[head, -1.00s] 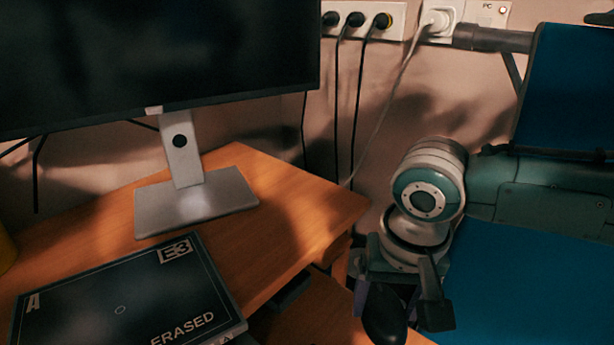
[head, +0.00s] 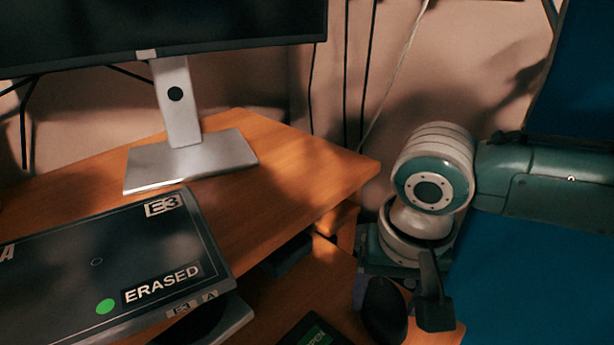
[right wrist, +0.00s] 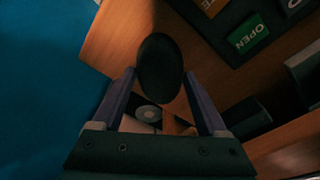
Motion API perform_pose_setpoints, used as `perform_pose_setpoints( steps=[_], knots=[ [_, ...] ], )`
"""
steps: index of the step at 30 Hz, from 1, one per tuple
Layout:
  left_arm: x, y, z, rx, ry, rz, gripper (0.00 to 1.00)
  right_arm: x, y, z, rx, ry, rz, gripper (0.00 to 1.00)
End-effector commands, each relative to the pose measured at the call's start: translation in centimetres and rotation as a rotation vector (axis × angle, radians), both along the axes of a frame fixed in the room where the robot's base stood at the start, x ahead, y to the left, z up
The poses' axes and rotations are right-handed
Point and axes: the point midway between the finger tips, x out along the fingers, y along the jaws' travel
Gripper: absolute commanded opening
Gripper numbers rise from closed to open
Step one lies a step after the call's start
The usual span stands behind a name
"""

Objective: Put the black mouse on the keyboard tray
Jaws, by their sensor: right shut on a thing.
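The black mouse (head: 384,312) is held in my right gripper (head: 397,303), low at the right in the head view. In the right wrist view the mouse (right wrist: 160,68) sits between the two fingers of the right gripper (right wrist: 160,80), which are shut on it. The keyboard tray (head: 255,318) is the lower wooden board under the desk top; it also shows in the right wrist view (right wrist: 112,38). The mouse overlaps the tray's right end in both views. I cannot tell if it touches the tray. My left gripper is not in view.
The desk top (head: 290,165) carries a monitor (head: 180,105) and a dark panel marked ERASED (head: 95,265). A blue surface (head: 530,270) is at the right.

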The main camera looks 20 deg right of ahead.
Motion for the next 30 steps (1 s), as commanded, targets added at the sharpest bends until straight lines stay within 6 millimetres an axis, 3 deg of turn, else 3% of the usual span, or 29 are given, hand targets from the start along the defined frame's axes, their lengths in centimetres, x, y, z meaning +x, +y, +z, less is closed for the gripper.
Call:
perform_pose_setpoints(
  steps=[1,7,16,20,30],
  knots=[
    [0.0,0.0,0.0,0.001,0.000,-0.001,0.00,0.0,0.0,-0.2,0.001,0.001,0.000,0.77],
    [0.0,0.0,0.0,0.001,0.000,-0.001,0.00,0.0,0.0,-0.1,0.000,0.000,0.000,1.00],
    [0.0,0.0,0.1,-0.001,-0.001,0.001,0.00,0.0,0.0,0.3,-0.001,-0.001,0.001,1.00],
    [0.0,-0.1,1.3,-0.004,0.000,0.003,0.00,-0.2,0.1,2.3,0.002,-0.001,0.001,1.00],
    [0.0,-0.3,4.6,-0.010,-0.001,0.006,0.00,-0.9,0.5,9.7,0.002,-0.002,0.000,1.00]
  ],
)
